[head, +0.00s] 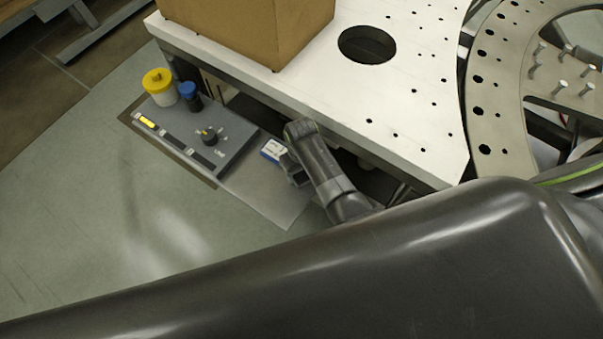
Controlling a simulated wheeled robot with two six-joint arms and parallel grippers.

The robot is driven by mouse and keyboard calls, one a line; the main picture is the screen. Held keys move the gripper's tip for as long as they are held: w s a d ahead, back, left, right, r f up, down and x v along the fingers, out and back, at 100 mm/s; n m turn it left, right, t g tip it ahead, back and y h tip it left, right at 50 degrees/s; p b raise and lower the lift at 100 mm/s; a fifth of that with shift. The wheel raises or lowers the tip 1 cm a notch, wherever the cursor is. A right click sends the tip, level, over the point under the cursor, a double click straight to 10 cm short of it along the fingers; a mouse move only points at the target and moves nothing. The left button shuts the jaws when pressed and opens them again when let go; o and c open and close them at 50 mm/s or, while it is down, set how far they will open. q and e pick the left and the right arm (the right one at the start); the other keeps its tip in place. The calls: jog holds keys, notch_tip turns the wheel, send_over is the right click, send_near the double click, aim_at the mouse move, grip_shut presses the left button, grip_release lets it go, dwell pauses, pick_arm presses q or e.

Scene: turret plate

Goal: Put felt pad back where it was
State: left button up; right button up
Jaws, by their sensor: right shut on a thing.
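A small blue-and-white block (273,150), which looks like the felt pad, is at the fingertips of my right gripper (290,165). The gripper is shut on it, above the grey sheet beside the control box and just below the white plate's edge. The fingers and wrist hide part of the block, and I cannot tell if its underside touches the sheet. My left gripper is not in view.
A grey control box (190,130) with a knob stands left of the gripper. The white turret plate (330,80) carries a cardboard box (250,25). Bare grey sheet (265,195) lies in front.

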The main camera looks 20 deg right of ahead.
jog(key=shift+f, duration=0.1)
jog(key=o, duration=0.8)
jog(key=shift+o, duration=0.2)
notch_tip(320, 180, up, 12)
jog(key=p, duration=1.1)
jog(key=shift+p, duration=0.4)
